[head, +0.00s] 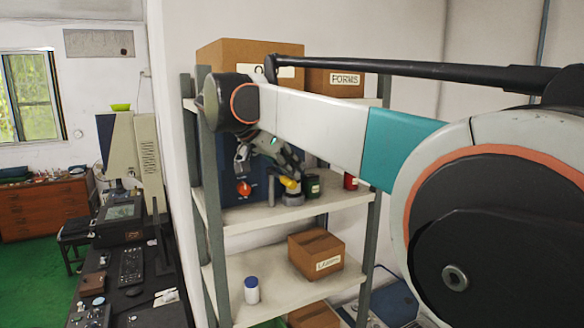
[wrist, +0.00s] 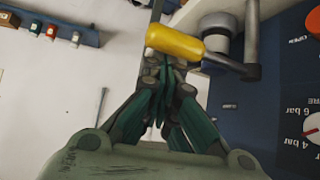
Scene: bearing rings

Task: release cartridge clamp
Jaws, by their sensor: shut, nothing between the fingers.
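A lever with a yellow handle (wrist: 174,42) and a dark arm (wrist: 232,66) is mounted on a grey cylinder (wrist: 216,27). The handle also shows in the head view (head: 290,184), on the shelf's middle level. My gripper (wrist: 165,64) is shut and empty, with its fingertips just below the yellow handle in the wrist view; I cannot tell whether they touch it. In the head view my gripper (head: 288,165) is small and partly behind my arm.
The metal shelf (head: 225,275) also holds a dark green can (head: 312,186), a red can (head: 350,181) and a cardboard box (head: 316,254).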

